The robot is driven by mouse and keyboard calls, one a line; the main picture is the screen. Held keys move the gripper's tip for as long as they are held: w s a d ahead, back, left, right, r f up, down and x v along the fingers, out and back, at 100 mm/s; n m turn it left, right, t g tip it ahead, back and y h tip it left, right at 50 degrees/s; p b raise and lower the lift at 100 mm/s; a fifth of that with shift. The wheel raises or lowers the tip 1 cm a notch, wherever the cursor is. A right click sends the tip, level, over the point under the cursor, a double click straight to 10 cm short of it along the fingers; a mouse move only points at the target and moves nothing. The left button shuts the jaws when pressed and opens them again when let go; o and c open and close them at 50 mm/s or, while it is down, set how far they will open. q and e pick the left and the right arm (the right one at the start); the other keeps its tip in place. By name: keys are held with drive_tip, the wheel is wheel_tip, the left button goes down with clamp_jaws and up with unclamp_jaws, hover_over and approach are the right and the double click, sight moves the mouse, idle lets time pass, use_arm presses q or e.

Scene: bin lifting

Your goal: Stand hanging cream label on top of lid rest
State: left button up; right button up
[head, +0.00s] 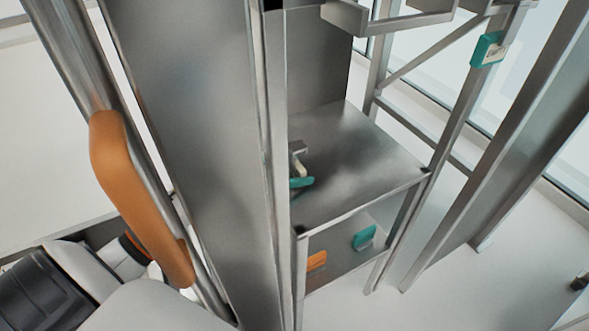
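A teal holder with a cream label (495,54) hangs on a slanted steel post at the upper right. A small cream-grey piece (298,147) and a teal piece (301,182) show at the left edge of the steel shelf, partly hidden by a post. I cannot tell which surface is the lid rest. My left arm comes in at the lower left, and its gripper (154,270) is mostly hidden behind an orange handle; its fingers cannot be made out. My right gripper is not in view.
The orange handle (137,195) sits on a steel tube in front. A broad steel column (195,120) blocks the middle left. The steel shelf (365,165) is largely bare. Below it lie an orange piece (317,261) and a teal piece (364,237). Pale floor is open at right.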

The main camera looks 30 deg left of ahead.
use_arm(q)
drive_tip(key=o, duration=0.3)
drive_tip(key=shift+r, duration=0.15)
drive_tip(key=shift+b+v, duration=0.65)
drive_tip(key=shift+v, duration=5.35)
